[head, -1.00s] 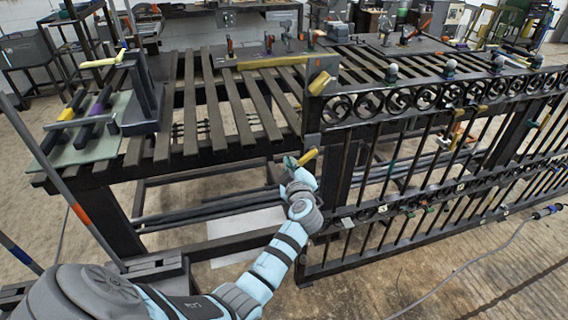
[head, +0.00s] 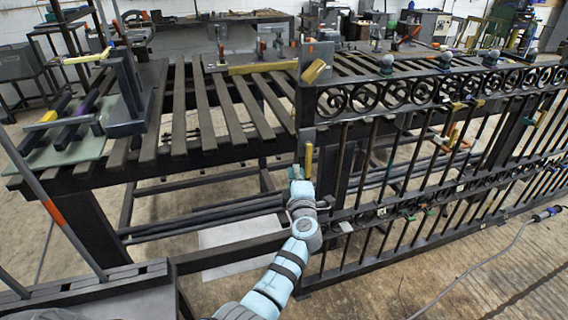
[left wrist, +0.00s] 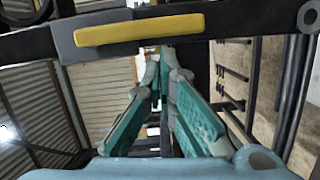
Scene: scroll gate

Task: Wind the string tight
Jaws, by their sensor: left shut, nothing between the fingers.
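The dark scroll gate (head: 345,104) stands upright on the right in the head view, with a row of scroll rings under its top rail. A short yellow bar (head: 308,160) stands nearly upright at its left post. In the left wrist view a yellow bar (left wrist: 140,29) lies on a grey plate across a dark rail, just beyond the fingers. My left gripper (head: 297,172) is just below and beside the yellow bar in the head view. Its teal fingers (left wrist: 163,65) are shut and empty. I cannot make out a string. My right gripper is not in view.
A slatted bench (head: 200,110) stands left of the gate, with a dark stand (head: 127,95) on its left end. A second yellow piece (head: 313,72) sits at the gate's top left corner. A cable (head: 490,262) lies on the open floor at right.

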